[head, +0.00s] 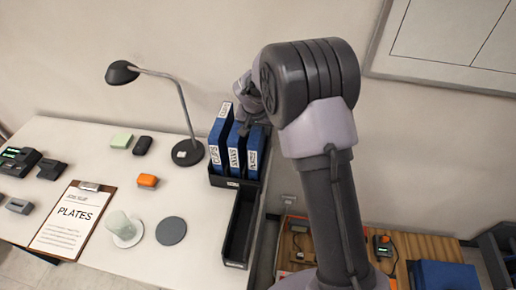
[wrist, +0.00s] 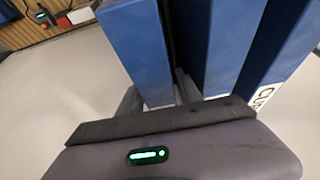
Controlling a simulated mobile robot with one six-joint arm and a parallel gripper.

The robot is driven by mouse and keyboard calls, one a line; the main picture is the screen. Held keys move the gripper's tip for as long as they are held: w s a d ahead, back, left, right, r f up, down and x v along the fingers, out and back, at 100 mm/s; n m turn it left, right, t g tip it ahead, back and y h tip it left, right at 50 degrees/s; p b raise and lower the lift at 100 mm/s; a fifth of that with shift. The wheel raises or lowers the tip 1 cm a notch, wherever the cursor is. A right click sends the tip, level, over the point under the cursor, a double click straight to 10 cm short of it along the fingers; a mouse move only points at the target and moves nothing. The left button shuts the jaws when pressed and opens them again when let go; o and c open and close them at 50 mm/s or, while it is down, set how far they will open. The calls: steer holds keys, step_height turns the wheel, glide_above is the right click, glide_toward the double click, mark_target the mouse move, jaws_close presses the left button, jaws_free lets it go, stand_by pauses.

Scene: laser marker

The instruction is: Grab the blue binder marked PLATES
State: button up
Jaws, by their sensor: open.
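Three blue binders stand upright side by side in a black holder (head: 222,183) at the table's right edge. The right one in the head view, the PLATES binder (head: 255,145), has a white label that is small but seems to read PLATES. It appears as the leftmost binder in the wrist view (wrist: 138,50), its label out of sight there. My gripper (wrist: 158,95) is open, with one finger on each side of this binder's near end; contact cannot be told.
The CUPS binder (head: 220,130) and a middle binder (head: 236,150) stand close beside it. An empty black tray (head: 240,225) lies in front. A desk lamp (head: 188,152) stands left; a PLATES clipboard (head: 66,220) lies farther left. The wall is close behind.

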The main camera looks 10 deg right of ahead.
steer(key=shift+f+b, duration=0.25)
steer(key=shift+b, duration=0.2)
stand_by(0.4)
jaws_close()
stand_by(1.2)
